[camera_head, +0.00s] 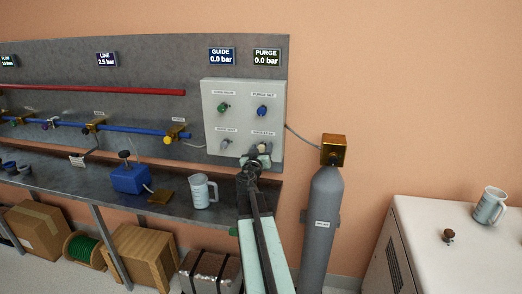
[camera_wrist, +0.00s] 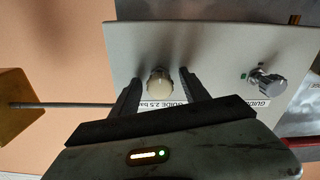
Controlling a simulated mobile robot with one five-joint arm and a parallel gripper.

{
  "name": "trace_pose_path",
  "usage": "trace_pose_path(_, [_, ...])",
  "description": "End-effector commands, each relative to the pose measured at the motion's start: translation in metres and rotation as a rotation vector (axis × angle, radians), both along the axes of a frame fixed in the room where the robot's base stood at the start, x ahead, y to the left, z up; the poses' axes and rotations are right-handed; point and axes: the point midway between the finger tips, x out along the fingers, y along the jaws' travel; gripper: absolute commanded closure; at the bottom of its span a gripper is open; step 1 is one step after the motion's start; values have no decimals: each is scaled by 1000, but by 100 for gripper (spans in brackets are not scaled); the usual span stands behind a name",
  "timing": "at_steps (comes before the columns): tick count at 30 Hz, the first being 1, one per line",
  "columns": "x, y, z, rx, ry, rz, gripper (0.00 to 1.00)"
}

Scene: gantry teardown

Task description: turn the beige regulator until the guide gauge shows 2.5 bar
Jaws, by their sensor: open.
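The beige regulator (camera_wrist: 158,82) is a round knob on the grey panel, beside a label that reads GUIDE 2.5 ba, partly covered. In the wrist view it sits between the two open fingers of my gripper (camera_wrist: 158,76), with a gap visible on each side. In the head view my gripper (camera_head: 257,160) is at the panel's lower right knob and partly hides it. The guide gauge (camera_head: 222,56) above the panel reads 0.0 bar.
The panel (camera_head: 213,110) also carries a green knob (camera_head: 223,107), a blue knob (camera_head: 262,110) and a silver knob (camera_head: 226,144), which also shows in the wrist view (camera_wrist: 268,80). A grey cylinder (camera_head: 322,210) with a brass block stands at right. A jug (camera_head: 202,191) stands on the bench.

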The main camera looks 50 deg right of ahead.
Motion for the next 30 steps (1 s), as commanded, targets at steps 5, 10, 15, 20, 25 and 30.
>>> trace_pose_path(5, [0, 1, 0, 0, 0, 1, 46])
trace_pose_path(10, [0, 1, 0, 0, 0, 1, 94])
trace_pose_path(15, [0, 1, 0, -1, 2, 1, 100])
trace_pose_path(20, [0, 1, 0, -14, 23, 1, 100])
trace_pose_path(25, [0, 2, 0, -55, 89, 1, 100])
trace_pose_path(30, [1, 2, 0, -123, 198, 2, 100])
